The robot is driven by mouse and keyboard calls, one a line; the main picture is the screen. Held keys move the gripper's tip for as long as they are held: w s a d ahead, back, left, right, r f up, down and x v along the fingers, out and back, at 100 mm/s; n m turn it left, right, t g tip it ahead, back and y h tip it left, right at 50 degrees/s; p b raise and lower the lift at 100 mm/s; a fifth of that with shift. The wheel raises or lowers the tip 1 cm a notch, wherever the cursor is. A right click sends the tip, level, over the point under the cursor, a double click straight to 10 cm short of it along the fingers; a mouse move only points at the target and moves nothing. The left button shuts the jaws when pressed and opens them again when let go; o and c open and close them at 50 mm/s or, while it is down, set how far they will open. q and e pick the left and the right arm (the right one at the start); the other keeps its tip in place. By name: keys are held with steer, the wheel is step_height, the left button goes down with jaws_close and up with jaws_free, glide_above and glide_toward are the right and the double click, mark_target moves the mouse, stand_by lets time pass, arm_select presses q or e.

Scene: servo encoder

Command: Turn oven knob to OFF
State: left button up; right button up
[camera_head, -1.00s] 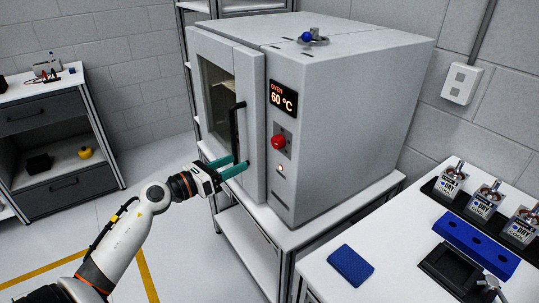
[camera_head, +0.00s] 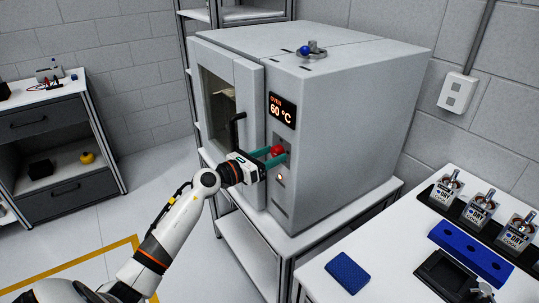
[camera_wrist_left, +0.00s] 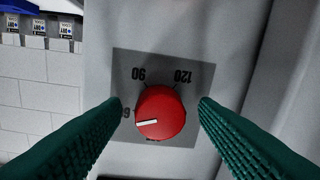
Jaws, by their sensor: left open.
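The red oven knob (camera_head: 277,150) is on the front control panel of the grey oven (camera_head: 345,110), below the display reading 60 °C (camera_head: 282,110). In the left wrist view the knob (camera_wrist_left: 160,112) is round, and its white pointer line points left, beside a partly hidden mark starting with 6. The marks 90 and 120 show upside down beyond it. My left gripper (camera_head: 271,156) is open, its green fingers (camera_wrist_left: 160,115) on either side of the knob with gaps visible. An OFF mark is not visible. My right gripper is not in view.
The oven door with its dark handle (camera_head: 236,128) is left of the panel. A round button (camera_head: 281,178) sits below the knob.

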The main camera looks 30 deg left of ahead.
arm_select(q)
steer(key=shift+c, duration=0.7)
steer(key=c, duration=0.8)
steer(key=shift+r+n+p, duration=0.15)
steer(key=shift+n+p, duration=0.45)
steer(key=shift+p, duration=0.15)
steer(key=shift+c, duration=0.2)
steer(key=n+p, duration=0.4)
steer(key=p, duration=0.1)
steer(key=shift+r+n, duration=0.15)
steer(key=shift+n, duration=0.25)
steer(key=n+p, duration=0.3)
steer(key=n, duration=0.1)
steer(key=shift+g, duration=0.4)
steer(key=shift+n+p, duration=1.05)
steer(key=shift+n, duration=0.75)
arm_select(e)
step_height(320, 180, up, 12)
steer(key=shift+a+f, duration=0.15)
arm_select(q)
steer(key=shift+f, duration=0.2)
